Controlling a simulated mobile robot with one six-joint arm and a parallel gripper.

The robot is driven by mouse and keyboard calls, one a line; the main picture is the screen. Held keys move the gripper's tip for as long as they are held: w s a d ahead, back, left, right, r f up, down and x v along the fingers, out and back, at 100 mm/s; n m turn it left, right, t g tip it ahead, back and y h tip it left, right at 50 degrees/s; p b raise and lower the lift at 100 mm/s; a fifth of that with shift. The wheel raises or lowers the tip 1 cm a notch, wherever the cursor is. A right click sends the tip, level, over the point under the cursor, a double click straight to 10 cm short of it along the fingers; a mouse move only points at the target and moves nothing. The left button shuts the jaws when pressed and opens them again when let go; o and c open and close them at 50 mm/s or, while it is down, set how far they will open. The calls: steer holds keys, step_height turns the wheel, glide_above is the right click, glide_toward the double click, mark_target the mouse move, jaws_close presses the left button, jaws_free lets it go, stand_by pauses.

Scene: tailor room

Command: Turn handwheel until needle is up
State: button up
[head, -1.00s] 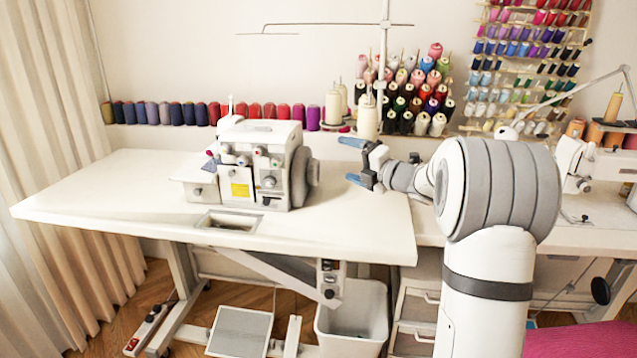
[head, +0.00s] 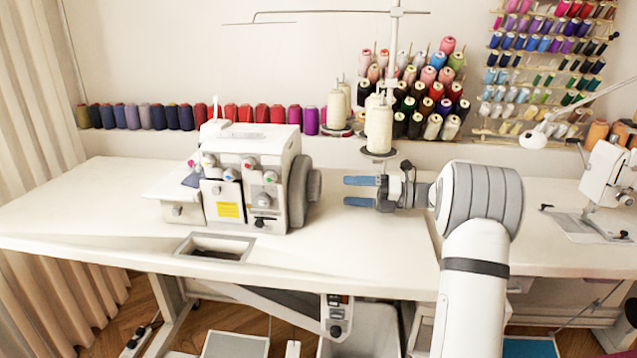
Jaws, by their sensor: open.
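A white overlock sewing machine (head: 235,180) stands on the white table, with coloured dials and a yellow label on its front. Its grey handwheel (head: 313,186) sticks out on the machine's right side. My gripper (head: 346,191) has two blue fingers, one above the other in the picture, pointing left towards the handwheel. It is open and empty, with a small gap in the picture between the fingertips and the wheel. The needle is too small to make out in this view.
White thread cones (head: 378,128) on a stand rise behind my gripper. Rows of coloured spools line the wall ledge. A second sewing machine (head: 607,175) stands at the far right. The white table (head: 80,215) is clear left of the overlock machine.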

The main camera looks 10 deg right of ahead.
mark_target(320, 189)
steer(key=shift+w+a, duration=0.15)
steer(key=shift+w, duration=0.1)
steer(key=b+x, duration=0.1)
steer(key=x, duration=0.6)
steer(key=shift+w+a, duration=0.15)
steer(key=shift+a, duration=0.05)
steer(key=shift+c, duration=0.4)
steer(key=c, duration=0.9)
